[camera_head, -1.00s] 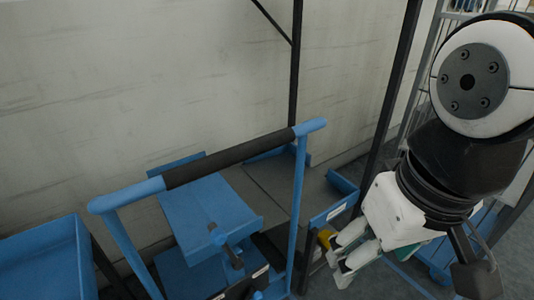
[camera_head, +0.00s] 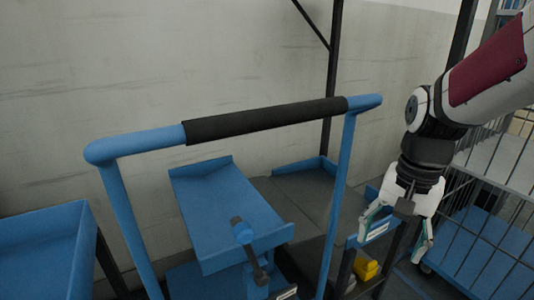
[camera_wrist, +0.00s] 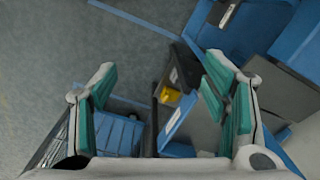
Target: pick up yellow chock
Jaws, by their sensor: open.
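The yellow chock (camera_head: 366,268) sits low on a dark shelf or holder, to the right of the blue cart handle in the head view. It also shows in the wrist view as a small yellow block (camera_wrist: 172,96), between the open fingers and well beyond their tips, beside a dark edge. My gripper (camera_head: 398,240) is open and empty, above and to the right of the chock. In the wrist view its green-padded fingers (camera_wrist: 165,85) are spread wide. The chock's lower side is hidden.
A blue cart with a black-gripped handle (camera_head: 265,118) stands in front. Blue trays (camera_head: 225,205) lie behind it, and a blue bin (camera_head: 45,245) is at left. A wire cage (camera_head: 490,225) stands close to the right of my gripper. Grey floor (camera_wrist: 60,50) is clear at upper left in the wrist view.

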